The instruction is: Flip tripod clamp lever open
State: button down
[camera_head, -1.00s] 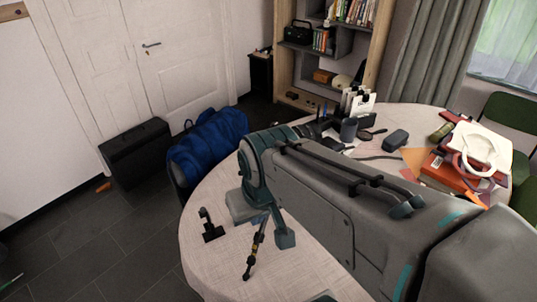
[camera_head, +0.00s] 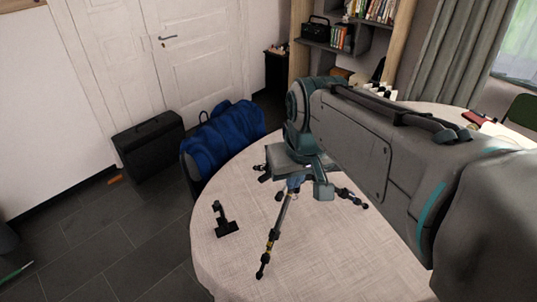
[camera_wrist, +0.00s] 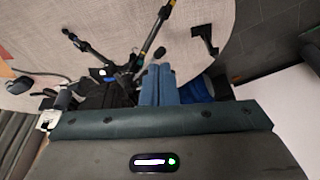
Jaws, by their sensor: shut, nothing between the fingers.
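The tripod (camera_head: 274,232) stands on the table with its dark legs spread, one towards the near left and others to the right and behind. Its upper part is largely hidden by my arm and hand in the head view. My gripper (camera_head: 293,184) is shut and empty, pointing down over the tripod's top. In the wrist view its blue fingers (camera_wrist: 158,86) are together, close beside the dark middle of the tripod (camera_wrist: 125,77), where the legs (camera_wrist: 151,32) meet. I cannot tell whether they touch it. The clamp lever cannot be made out.
A small black stand (camera_head: 226,226) is on the table (camera_head: 330,260), left of the tripod. A chair with a blue jacket (camera_head: 222,138) stands at the table's far left. The front of the table is clear. Red and white items (camera_head: 480,122) are at the far right.

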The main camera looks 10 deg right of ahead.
jog(key=w+d+n+b, duration=0.1)
jog(key=w+b, duration=0.8)
jog(key=w, duration=0.4)
jog(key=shift+d+r+n+y, duration=0.2)
jog(key=shift+d+n+y, duration=0.05)
jog(key=shift+n+y, duration=0.15)
jog(key=b+x, duration=0.1)
jog(key=x, duration=0.9)
jog(key=shift+w, duration=0.2)
jog(key=shift+s, duration=0.65)
jog(key=shift+s+d, duration=0.35)
jog(key=shift+s, duration=0.35)
